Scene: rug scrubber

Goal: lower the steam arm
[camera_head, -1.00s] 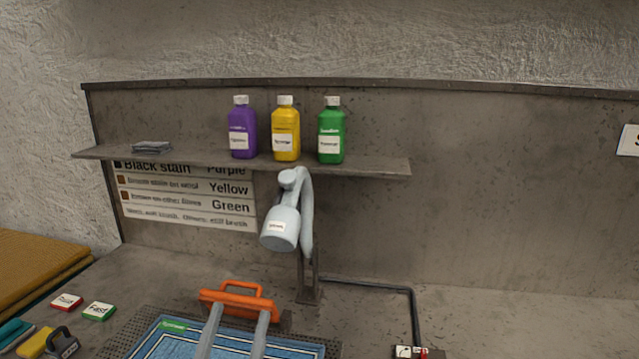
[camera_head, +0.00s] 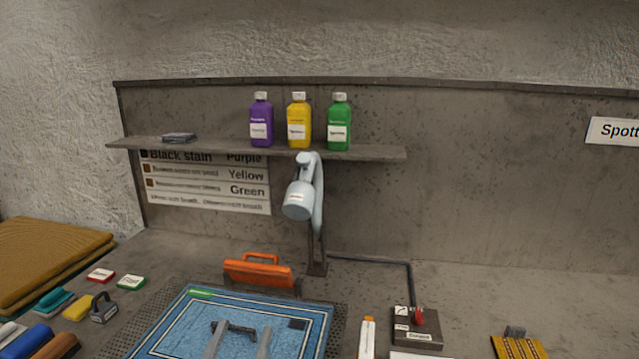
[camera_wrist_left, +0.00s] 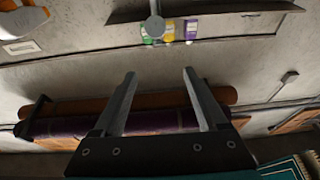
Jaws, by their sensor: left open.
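The steam arm (camera_head: 318,200) is a pale blue-grey curved arm on a dark post (camera_head: 317,256) at the back of the bench, under the shelf. Its rounded head (camera_head: 298,201) hangs tilted down and to the left, raised well above the bench. The head also appears in the left wrist view (camera_wrist_left: 153,26), high in the picture. My left gripper (camera_head: 240,332) is over the blue rug (camera_head: 180,318), in front of and below the steam arm. Its two grey fingers are apart and empty in the left wrist view (camera_wrist_left: 158,72). My right gripper is in no view.
An orange-handled clamp (camera_head: 258,273) sits at the rug's back edge. A control box (camera_head: 418,328) with a red lever stands right of the rug. Purple, yellow and green bottles (camera_head: 299,122) stand on the shelf (camera_head: 370,154). Brushes and pads lie at left.

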